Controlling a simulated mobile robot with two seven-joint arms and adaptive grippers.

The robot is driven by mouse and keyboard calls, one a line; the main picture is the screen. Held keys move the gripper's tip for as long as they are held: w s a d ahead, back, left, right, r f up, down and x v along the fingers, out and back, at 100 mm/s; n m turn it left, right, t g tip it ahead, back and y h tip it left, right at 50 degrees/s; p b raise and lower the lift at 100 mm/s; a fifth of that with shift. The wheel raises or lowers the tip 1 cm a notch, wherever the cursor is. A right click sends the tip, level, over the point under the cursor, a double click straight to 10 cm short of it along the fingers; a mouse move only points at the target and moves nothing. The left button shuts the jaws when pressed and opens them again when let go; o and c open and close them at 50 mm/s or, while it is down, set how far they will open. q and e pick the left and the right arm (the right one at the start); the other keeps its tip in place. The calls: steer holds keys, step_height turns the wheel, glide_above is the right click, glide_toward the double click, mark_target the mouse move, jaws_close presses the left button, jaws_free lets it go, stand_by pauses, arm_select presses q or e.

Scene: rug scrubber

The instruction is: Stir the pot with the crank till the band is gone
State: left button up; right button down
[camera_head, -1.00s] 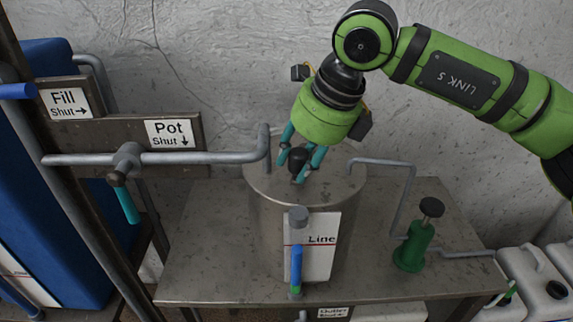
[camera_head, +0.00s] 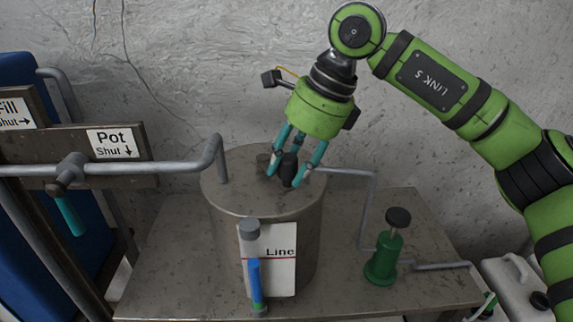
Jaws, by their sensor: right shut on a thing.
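The pot (camera_head: 225,228) is a grey metal cylinder on a metal table. The crank's dark knob (camera_head: 288,168) stands above the right part of its lid, beside a short hub (camera_head: 263,163). My right gripper (camera_head: 290,175) points down, with its teal fingers shut around the knob. The crank's arm is mostly hidden behind the fingers. On the pot's front is an upright sight tube (camera_head: 254,274) with blue in it and a little green near its bottom. Beside it is a white plate with a red mark labelled "Line" (camera_head: 280,252). My left gripper is out of view.
A pipe with a teal-handled valve (camera_head: 68,208) comes in from the left under a "Pot Shut" sign (camera_head: 113,144). A green pump (camera_head: 384,258) stands right of the pot, with thin pipes. White jugs (camera_head: 518,285) stand at lower right.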

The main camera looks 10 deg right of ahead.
steer(key=shift+w+d+r, duration=0.3)
steer(key=shift+w, duration=0.05)
steer(key=c, duration=1.1)
jaws_free()
steer(key=shift+o, duration=1)
steer(key=shift+w+f, duration=0.2)
steer(key=shift+f, duration=0.05)
steer(key=shift+s+r, duration=0.15)
steer(key=shift+r, duration=0.05)
steer(key=w+v, duration=0.1)
steer(key=v, duration=1)
steer(key=shift+s+d+r, duration=0.25)
steer(key=shift+s+d, duration=0.05)
steer(key=shift+s, duration=0.1)
